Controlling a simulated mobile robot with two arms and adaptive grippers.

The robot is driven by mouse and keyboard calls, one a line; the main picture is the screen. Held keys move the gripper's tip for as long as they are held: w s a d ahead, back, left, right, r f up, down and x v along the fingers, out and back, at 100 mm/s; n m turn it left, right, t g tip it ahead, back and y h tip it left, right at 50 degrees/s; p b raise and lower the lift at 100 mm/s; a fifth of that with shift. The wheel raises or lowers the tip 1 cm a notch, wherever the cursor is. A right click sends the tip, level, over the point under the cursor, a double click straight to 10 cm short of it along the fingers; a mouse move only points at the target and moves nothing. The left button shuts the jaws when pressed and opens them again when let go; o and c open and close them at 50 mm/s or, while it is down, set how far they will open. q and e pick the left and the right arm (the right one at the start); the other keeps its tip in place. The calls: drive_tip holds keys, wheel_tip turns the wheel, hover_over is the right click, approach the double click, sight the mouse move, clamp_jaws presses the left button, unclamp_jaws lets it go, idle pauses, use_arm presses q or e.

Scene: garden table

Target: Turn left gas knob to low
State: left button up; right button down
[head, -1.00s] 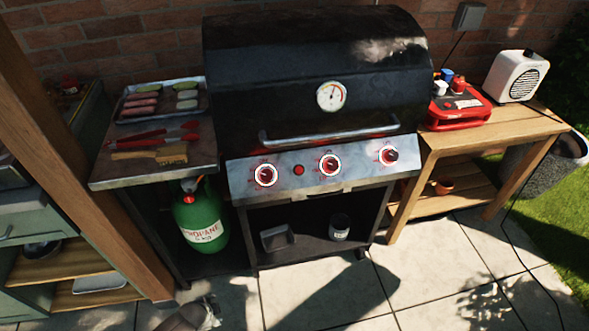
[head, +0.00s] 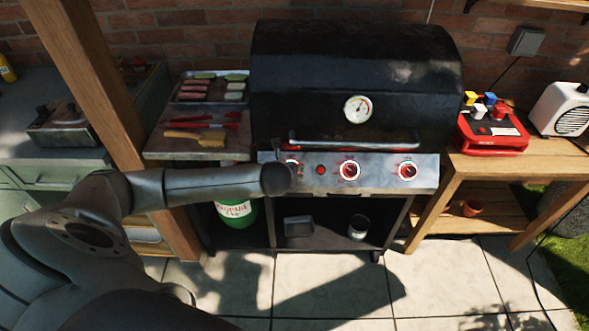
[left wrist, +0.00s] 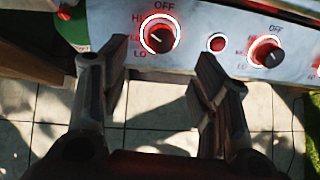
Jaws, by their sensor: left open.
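The left gas knob (left wrist: 160,38) is dark with a lit red and white ring, on the grill's metal control panel. In the left wrist view, OFF is marked above it and LO at its lower left; I cannot tell its exact setting. In the head view the knob (head: 291,166) is partly hidden by my left arm. My left gripper (left wrist: 156,76) is open and empty, its fingers below the knob on either side, apart from it in the picture. In the head view the end of my left arm is in front of the panel's left end. My right gripper is not in view.
A round red button (left wrist: 216,43) and the middle knob (left wrist: 265,52) sit to the right on the panel. The grill handle (head: 355,144) runs above. A side shelf (head: 200,150) holds tongs, a brush and a food tray. A wooden post (head: 95,85) stands at left.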

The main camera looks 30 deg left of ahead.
use_arm(q)
drive_tip(key=x, duration=0.9)
drive_tip(key=shift+w+f, duration=0.1)
drive_tip(key=shift+w, duration=0.05)
drive_tip(key=c, duration=1.1)
